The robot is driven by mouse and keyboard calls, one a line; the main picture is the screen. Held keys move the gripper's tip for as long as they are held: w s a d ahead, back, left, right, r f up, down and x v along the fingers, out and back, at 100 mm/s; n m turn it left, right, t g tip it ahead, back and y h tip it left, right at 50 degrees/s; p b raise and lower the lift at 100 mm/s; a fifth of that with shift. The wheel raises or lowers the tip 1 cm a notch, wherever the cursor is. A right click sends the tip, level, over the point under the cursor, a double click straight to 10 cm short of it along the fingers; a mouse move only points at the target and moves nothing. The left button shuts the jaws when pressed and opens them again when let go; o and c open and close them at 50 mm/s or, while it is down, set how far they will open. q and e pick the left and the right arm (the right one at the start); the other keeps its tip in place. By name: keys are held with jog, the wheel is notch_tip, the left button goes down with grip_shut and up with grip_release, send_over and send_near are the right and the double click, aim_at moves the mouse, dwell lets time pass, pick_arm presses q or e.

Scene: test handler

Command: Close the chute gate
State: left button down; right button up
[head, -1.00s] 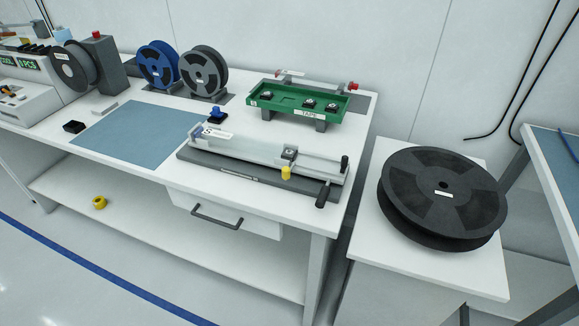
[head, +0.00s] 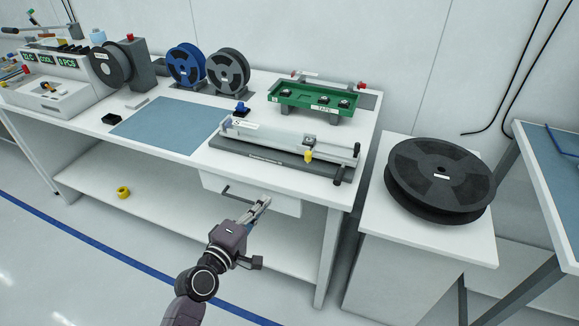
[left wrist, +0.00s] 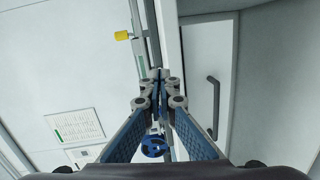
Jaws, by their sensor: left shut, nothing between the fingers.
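A long metal chute-like fixture (head: 275,139) lies on a dark grey base on the workbench. My left gripper (head: 265,201) is shut and empty, in front of the bench near the drawer, apart from the fixture. In the left wrist view, the shut fingers (left wrist: 160,76) point along the bench edge, with the yellow knob (left wrist: 122,35) at upper left.
The white drawer (head: 285,200) with a dark handle is close to my gripper. A green tray (head: 300,105) on stands sits behind the fixture. A blue mat (head: 165,128) lies left. A big black reel (head: 440,180) rests on a side table. A yellow roll (head: 123,192) is on the lower shelf.

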pick_arm(q)
notch_tip(320, 180, up, 6)
jog(key=t, duration=0.1)
jog(key=shift+n+h, duration=0.4)
jog(key=x, duration=0.3)
jog(key=d+p+x, duration=0.1)
jog(key=x, duration=0.3)
jog(key=s+d+x, duration=0.1)
jog(key=x, duration=0.3)
jog(key=shift+w+d+r, duration=0.1)
jog(key=shift+w+r, duration=0.1)
jog(key=shift+w, duration=0.1)
jog(key=shift+w+d+p, duration=0.25)
jog(key=shift+d+p, duration=0.05)
jog(key=shift+d, duration=0.5)
pick_arm(e)
jog(key=shift+s+r, duration=0.1)
jog(key=shift+r, duration=0.75)
